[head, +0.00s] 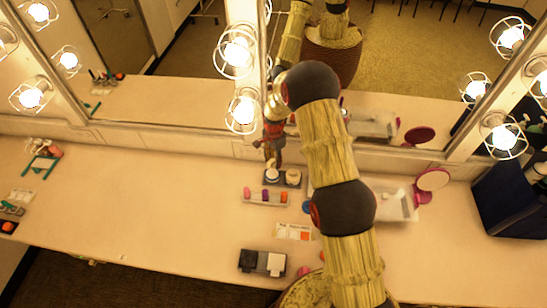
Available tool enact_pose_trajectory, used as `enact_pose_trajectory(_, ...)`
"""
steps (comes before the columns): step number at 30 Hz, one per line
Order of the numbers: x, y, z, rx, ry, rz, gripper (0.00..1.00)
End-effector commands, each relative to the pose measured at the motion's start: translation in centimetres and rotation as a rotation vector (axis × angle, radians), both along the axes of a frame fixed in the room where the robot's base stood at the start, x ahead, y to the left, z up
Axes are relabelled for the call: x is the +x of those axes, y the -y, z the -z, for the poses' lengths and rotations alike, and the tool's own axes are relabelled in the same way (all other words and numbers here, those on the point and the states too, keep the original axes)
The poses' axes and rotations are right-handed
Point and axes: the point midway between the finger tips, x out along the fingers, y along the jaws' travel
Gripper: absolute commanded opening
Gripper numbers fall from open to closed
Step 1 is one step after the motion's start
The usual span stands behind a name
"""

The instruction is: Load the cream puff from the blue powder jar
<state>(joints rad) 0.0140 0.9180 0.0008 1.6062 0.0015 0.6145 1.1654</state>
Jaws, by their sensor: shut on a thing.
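My gripper (272,163) points down over a small dark holder (282,182) near the mirror. It is shut on a small pale thing, which looks like the cream puff (271,174), at the holder's left place. I cannot tell whether the puff still rests in the holder. A second pale round thing (293,176) sits in the holder's right place. A small blue round thing (308,207), perhaps the blue powder jar, shows just left of my arm. My arm hides part of it, and its opening cannot be made out.
A tray (266,203) of pink, purple and orange pieces lies in front of the holder. A swatch card (294,232) and a black-and-white case (262,262) lie nearer. A pale tray (400,213), pink mirror (432,180) and dark bag (510,205) stand right. The counter's left middle is clear.

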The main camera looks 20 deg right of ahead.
Motion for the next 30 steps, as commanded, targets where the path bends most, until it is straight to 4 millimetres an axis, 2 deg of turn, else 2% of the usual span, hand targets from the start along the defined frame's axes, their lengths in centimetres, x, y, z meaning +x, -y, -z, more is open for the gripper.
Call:
enact_pose_trajectory(15, -0.1, 0.0, 4.8, 0.001, -0.001, -0.002, 0.16)
enact_pose_trajectory(21, 0.0, 0.0, 5.5, 0.0, 0.0, -0.002, 0.16)
enact_pose_trajectory(30, 0.0, 0.0, 5.5, 0.0, 0.0, -0.003, 0.16)
